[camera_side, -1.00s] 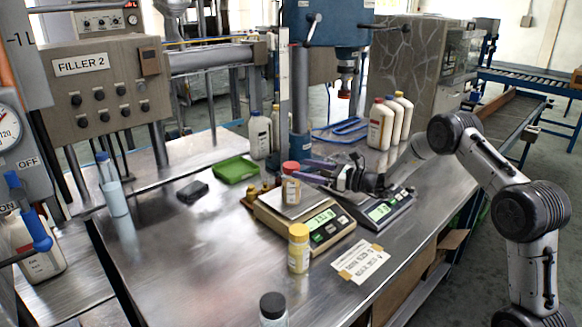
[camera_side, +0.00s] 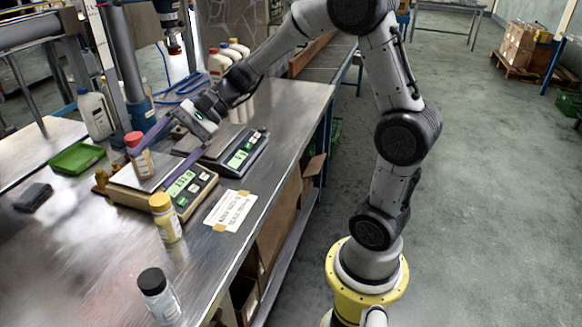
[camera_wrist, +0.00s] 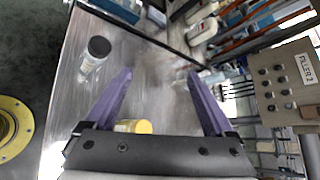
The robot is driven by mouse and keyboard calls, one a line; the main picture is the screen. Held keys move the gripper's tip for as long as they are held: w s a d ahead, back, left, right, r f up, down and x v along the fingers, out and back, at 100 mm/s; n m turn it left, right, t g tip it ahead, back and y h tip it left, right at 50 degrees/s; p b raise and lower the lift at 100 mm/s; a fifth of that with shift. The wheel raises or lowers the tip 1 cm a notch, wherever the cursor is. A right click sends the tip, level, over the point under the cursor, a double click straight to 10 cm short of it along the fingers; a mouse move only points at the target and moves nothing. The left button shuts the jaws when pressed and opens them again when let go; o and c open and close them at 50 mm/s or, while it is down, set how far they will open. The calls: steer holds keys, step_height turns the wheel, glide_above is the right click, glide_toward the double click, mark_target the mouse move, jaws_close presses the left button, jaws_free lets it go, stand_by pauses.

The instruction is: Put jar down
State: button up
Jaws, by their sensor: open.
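A red-lidded jar (camera_side: 144,165) stands upright on the pan of the front scale (camera_side: 118,190) in the side view. My gripper (camera_side: 150,167) is open, with its purple fingers spread close to this jar. One finger passes beside the red lid and the other reaches over the scale. I cannot tell whether either touches the jar. The gripper's spread fingers (camera_wrist: 159,75) show empty in the wrist view, where the red lid is not visible. A yellow-lidded jar (camera_side: 165,216) stands in front of the scale; its lid also shows in the wrist view (camera_wrist: 133,126).
A black-lidded jar (camera_side: 158,296) stands near the table's front edge. A second scale (camera_side: 238,152) sits behind the first, and a paper label (camera_side: 231,210) lies beside it. A green tray (camera_side: 77,158) and white bottles (camera_side: 95,115) are at left. Bare metal lies at front left.

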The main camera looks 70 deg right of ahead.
steer(key=s+a+n+g+h, duration=0.1)
steer(key=s+n+g+h, duration=0.4)
steer(key=s, duration=1)
steer(key=s+d+n+t+h, duration=0.4)
steer(key=s+d+n, duration=0.3)
steer(key=s+n, duration=0.2)
steer(key=shift+d+f+n+h, duration=0.15)
steer(key=shift+f+n+h, duration=0.25)
steer(key=shift+n+h, duration=0.35)
stand_by(1.9)
